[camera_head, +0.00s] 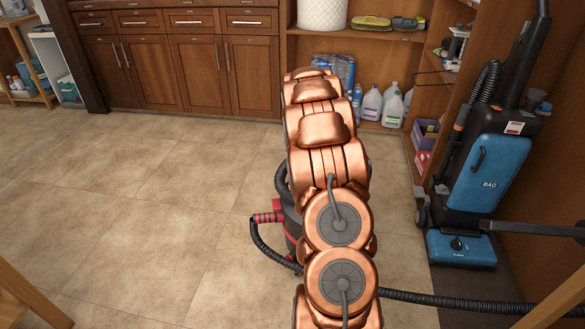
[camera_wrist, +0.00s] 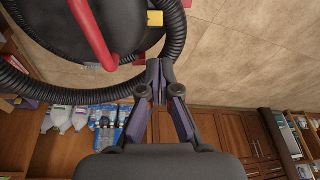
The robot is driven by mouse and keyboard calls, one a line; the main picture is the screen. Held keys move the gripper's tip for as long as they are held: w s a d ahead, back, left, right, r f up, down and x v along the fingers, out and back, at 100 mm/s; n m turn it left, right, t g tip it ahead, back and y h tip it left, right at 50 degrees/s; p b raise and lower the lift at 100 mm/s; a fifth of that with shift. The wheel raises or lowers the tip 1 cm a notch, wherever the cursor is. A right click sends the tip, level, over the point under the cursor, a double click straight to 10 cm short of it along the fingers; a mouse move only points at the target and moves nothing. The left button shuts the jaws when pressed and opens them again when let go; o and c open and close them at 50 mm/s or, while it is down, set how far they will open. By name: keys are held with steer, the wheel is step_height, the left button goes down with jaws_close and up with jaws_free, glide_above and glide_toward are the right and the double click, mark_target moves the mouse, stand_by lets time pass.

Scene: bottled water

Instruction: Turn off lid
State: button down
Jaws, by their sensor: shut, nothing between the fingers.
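My gripper (camera_wrist: 158,78) shows in the wrist view with its fingertips together and nothing between them. In the head view it is hidden behind my copper-coloured arm. A dark canister vacuum with a red handle (camera_wrist: 93,38) and a yellow piece (camera_wrist: 155,18) fills the top left of the wrist view, close to the fingertips; I cannot tell whether they touch. In the head view part of this vacuum (camera_head: 292,226) shows left of my arm. A blue-wrapped pack of bottles (camera_head: 341,68) stands on the low shelf behind my arm. I cannot make out a separate lid.
The vacuum's black hose (camera_wrist: 60,92) curves near my gripper. White jugs (camera_head: 392,106) stand on the low shelf. A blue upright vacuum (camera_head: 487,172) stands at the right. Wooden cabinets (camera_head: 200,72) line the back wall. The tiled floor (camera_head: 130,200) at the left is clear.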

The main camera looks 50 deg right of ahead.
mark_target(289, 187)
steer(key=x, duration=0.3)
steer(key=b+x, duration=0.1)
steer(key=x, duration=0.3)
steer(key=b+x, duration=0.1)
steer(key=x, duration=0.3)
steer(key=shift+s+a+f, duration=0.2)
steer(key=shift+s+a, duration=0.05)
steer(key=shift+a, duration=0.15)
steer(key=shift+f+b, duration=0.35)
steer(key=shift+f, duration=0.25)
steer(key=shift+a, duration=0.1)
steer(key=shift+w+p, duration=0.1)
steer(key=shift+p, duration=0.3)
steer(key=shift+f+g, duration=0.3)
steer(key=shift+s+d+r, duration=0.25)
steer(key=shift+s+d, duration=0.2)
steer(key=shift+d, duration=0.1)
steer(key=shift+r+p, duration=0.1)
steer(key=shift+p, duration=0.2)
